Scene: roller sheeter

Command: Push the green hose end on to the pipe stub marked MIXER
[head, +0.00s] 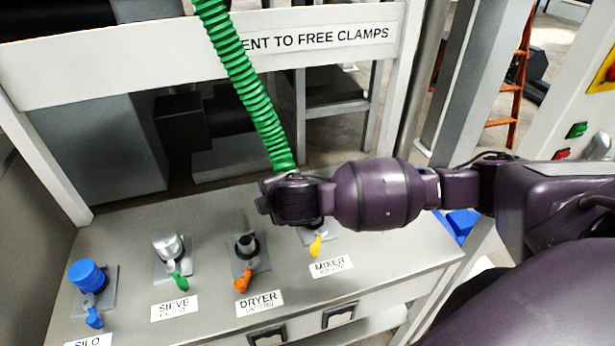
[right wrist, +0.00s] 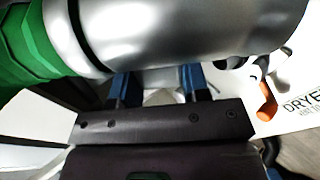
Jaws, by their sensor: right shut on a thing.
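The ribbed green hose (head: 245,85) hangs from the top of the head view down to my right gripper (head: 280,198). In the right wrist view, its green part (right wrist: 25,45) joins a smooth silver hose end (right wrist: 180,30), and the blue fingers of my right gripper (right wrist: 158,82) are shut on that silver part. My right gripper is above the MIXER station, marked by the MIXER label (head: 331,267) and a yellow lever (head: 316,246). My gripper and wrist hide the MIXER stub, so I cannot tell whether hose end and stub touch. My left gripper is not in view.
To the left on the grey panel (head: 215,210) stand the DRYER stub (head: 246,246) with an orange lever, the SIEVE stub (head: 168,243), silver-capped with a green lever, and the blue-capped SILO stub (head: 86,276). A white lettered crossbar (head: 120,62) runs behind the hose.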

